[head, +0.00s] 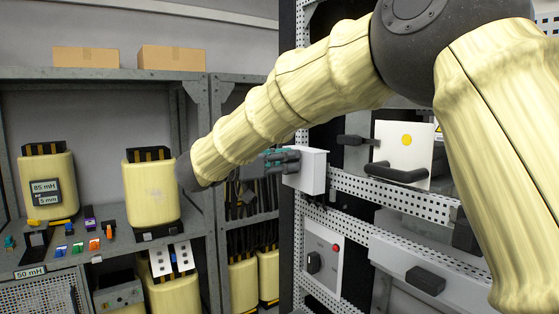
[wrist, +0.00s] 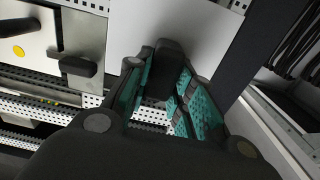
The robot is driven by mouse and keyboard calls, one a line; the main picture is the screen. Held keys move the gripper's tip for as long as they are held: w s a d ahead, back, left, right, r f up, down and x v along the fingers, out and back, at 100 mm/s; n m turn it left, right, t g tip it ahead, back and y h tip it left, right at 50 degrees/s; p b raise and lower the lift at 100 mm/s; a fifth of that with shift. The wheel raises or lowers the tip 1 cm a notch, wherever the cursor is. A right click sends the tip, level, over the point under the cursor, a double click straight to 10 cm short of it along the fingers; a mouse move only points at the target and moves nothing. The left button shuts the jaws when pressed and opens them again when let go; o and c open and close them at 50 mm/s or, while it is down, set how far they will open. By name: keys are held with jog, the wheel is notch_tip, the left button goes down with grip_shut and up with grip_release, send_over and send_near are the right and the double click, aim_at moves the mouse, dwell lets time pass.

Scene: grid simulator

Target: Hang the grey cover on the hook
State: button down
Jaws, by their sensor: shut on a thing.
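A pale grey cover (head: 307,171) is beside the perforated rack rail, at the rack's left side in the head view. It also fills the upper middle of the wrist view (wrist: 190,28). My gripper (head: 285,160) is at the cover's left side. In the wrist view, its teal-padded fingers (wrist: 172,88) are closed around the cover's black handle (wrist: 164,66). Whether the cover touches the rack cannot be told. I cannot make out a hook for certain.
A white panel with a yellow dot (head: 406,141) and a black handle (head: 396,173) is right of the cover. Below are a switch panel (head: 322,262) and a perforated rail (head: 390,195). Shelves with cream units (head: 152,193) stand left.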

jog(key=shift+x, duration=1.2)
jog(key=shift+f, duration=1.2)
jog(key=shift+f+b, duration=0.3)
jog(key=shift+b, duration=0.05)
jog(key=c, duration=1.2)
grip_release()
jog(key=shift+o, duration=0.2)
jog(key=v, duration=1.2)
